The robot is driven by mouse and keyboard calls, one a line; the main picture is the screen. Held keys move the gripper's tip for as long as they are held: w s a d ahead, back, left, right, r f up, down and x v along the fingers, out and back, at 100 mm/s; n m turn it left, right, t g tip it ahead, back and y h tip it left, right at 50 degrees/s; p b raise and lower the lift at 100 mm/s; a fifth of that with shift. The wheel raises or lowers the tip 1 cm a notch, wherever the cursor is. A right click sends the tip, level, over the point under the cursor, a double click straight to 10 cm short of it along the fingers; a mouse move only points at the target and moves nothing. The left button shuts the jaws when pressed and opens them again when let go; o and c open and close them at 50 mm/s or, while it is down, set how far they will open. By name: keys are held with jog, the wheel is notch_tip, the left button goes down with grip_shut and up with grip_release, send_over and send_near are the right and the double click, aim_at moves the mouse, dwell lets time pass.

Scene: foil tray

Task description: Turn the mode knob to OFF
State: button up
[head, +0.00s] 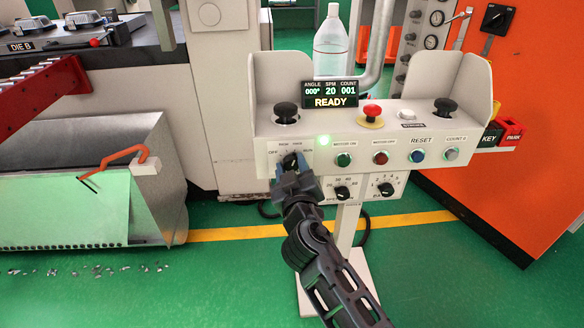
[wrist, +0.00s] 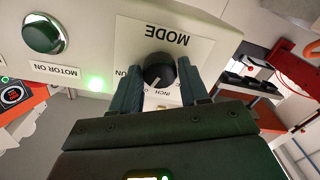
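The mode knob (wrist: 159,70) is a round black knob on a white plate marked MODE, upside down in the wrist view. A white mark on it points down and slightly left there, near the INCH label; the left finger covers part of the dial lettering. My gripper (wrist: 161,75) has one finger on each side of the knob, shut on it with no clear gap. In the head view my gripper (head: 292,172) reaches the left end of the console front and mostly hides the knob (head: 290,159). The OFF label (head: 273,153) lies left of the knob.
The console (head: 330,150) has a lit green lamp (head: 323,140), a green button (head: 344,160) and other buttons to the right. Two black selector knobs (head: 342,193) (head: 386,189) sit below. A red mushroom button (head: 372,110) and a READY display (head: 330,94) are on top.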

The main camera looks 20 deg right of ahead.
jog(key=c, duration=0.6)
jog(key=n, duration=0.4)
jog(key=shift+a, duration=0.1)
jog(key=n+p, duration=0.1)
jog(key=n, duration=0.2)
jog(key=n+p, duration=0.1)
jog(key=n, duration=0.3)
jog(key=shift+n+g+p, duration=0.3)
jog(key=shift+n, duration=0.1)
jog(key=shift+a+f+n+p, duration=0.15)
jog(key=shift+n+p, duration=0.45)
jog(key=shift+n, duration=1.3)
